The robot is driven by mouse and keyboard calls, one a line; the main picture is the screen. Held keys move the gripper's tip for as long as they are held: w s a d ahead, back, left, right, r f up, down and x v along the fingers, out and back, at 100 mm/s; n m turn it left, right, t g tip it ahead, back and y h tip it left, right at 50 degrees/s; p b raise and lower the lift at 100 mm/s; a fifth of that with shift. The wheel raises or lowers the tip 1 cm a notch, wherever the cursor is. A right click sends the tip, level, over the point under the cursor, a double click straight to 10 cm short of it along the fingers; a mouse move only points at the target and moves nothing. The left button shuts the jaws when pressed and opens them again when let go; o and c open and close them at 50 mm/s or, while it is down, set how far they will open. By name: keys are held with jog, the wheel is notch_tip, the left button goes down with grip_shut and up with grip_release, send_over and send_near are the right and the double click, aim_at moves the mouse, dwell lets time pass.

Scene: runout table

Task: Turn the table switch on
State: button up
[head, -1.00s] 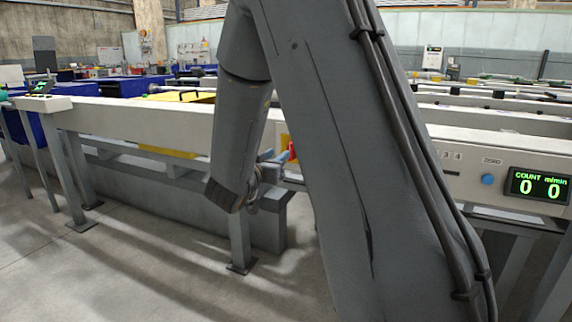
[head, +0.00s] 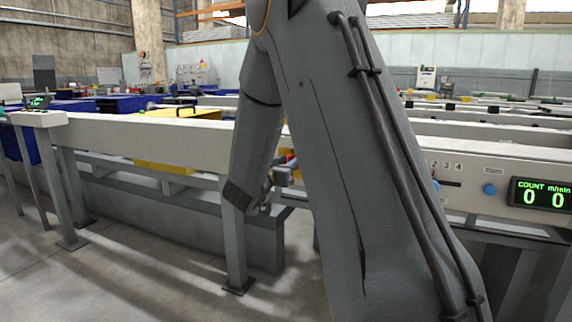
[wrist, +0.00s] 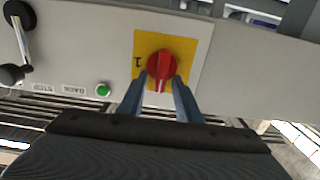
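The table switch is a red rotary knob (wrist: 162,65) on a yellow plate (wrist: 196,45), set in the pale front panel. In the wrist view its ridge points down in the picture, and a "1" is marked on the plate to its left. My gripper (wrist: 158,84) is open, its two blue-grey fingers pointing at the knob, with tips at its lower left and lower right. I cannot tell whether they touch it. In the head view my gripper (head: 281,174) is small beside the panel, and my arm hides most of the switch.
A green button (wrist: 103,90) and a black crank handle (wrist: 20,45) sit left of the switch in the wrist view. In the head view a blue knob (head: 490,189) and a green-lit counter display (head: 541,193) reading 0 0 are on the panel at right. Table legs (head: 235,245) stand below.

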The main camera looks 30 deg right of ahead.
jog(key=shift+c, duration=0.2)
grip_shut()
jog(key=shift+m, duration=0.3)
jog(key=m+b, duration=0.1)
jog(key=m, duration=0.4)
jog(key=s+d+f+m+b, duration=0.1)
jog(key=m, duration=0.5)
jog(key=f+m+b, duration=0.1)
jog(key=m, duration=0.5)
jog(key=shift+s+d, duration=0.15)
jog(key=shift+s, duration=0.1)
jog(key=shift+m, duration=0.3)
jog(key=shift+o, duration=0.2)
grip_release()
jog(key=shift+d, duration=0.1)
